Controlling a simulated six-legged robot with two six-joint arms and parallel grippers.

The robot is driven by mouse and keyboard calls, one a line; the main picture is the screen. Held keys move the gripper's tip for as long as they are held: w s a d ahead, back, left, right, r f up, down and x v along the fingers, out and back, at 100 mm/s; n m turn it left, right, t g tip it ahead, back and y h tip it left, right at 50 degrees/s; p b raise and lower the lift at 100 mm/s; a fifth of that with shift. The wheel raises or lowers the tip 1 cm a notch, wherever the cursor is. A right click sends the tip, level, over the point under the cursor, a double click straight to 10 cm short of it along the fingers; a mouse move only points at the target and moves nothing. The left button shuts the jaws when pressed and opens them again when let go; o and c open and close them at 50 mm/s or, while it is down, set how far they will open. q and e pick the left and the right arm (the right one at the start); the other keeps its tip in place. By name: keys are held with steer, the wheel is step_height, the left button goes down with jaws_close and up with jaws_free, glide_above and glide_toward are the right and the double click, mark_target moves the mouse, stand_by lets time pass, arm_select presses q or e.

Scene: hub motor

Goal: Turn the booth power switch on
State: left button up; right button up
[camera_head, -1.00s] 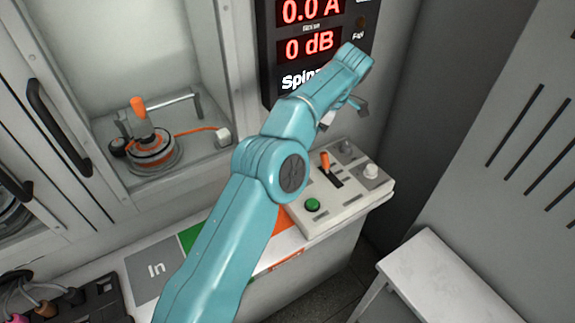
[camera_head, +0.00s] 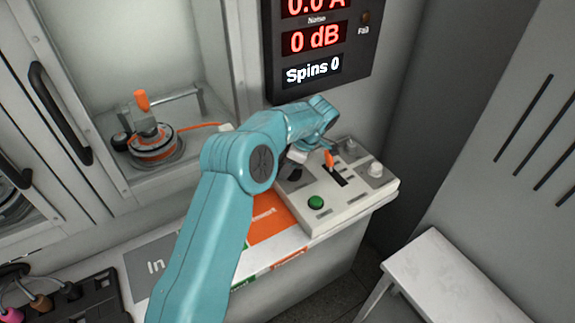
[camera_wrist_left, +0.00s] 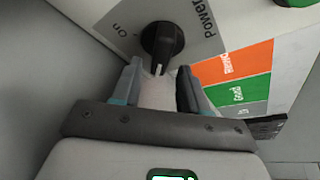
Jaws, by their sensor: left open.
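The booth power switch (camera_wrist_left: 162,45) is a black rotary knob on a grey plate marked "Power" and "On". In the left wrist view its pale pointer line faces down toward my gripper, away from the "On" mark. In the head view the knob (camera_head: 292,174) is a dark shape at the panel's left, partly hidden by my arm. My left gripper (camera_wrist_left: 160,80) is open, its two fingers just short of the knob and to either side of its lower end. In the head view the left gripper (camera_head: 312,158) is over the control panel (camera_head: 330,222). My right gripper is not in view.
The panel carries a green button (camera_head: 316,202), an orange-tipped lever (camera_head: 329,160) and a grey-white knob (camera_head: 375,169), close to my gripper. A display (camera_head: 315,45) hangs behind. A white stool (camera_head: 440,275) stands at the right. A booth with a motor fixture (camera_head: 152,142) is at the left.

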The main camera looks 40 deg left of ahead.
arm_select(q)
steer(key=shift+w+f, duration=0.2)
steer(key=shift+s, duration=0.1)
jaws_close()
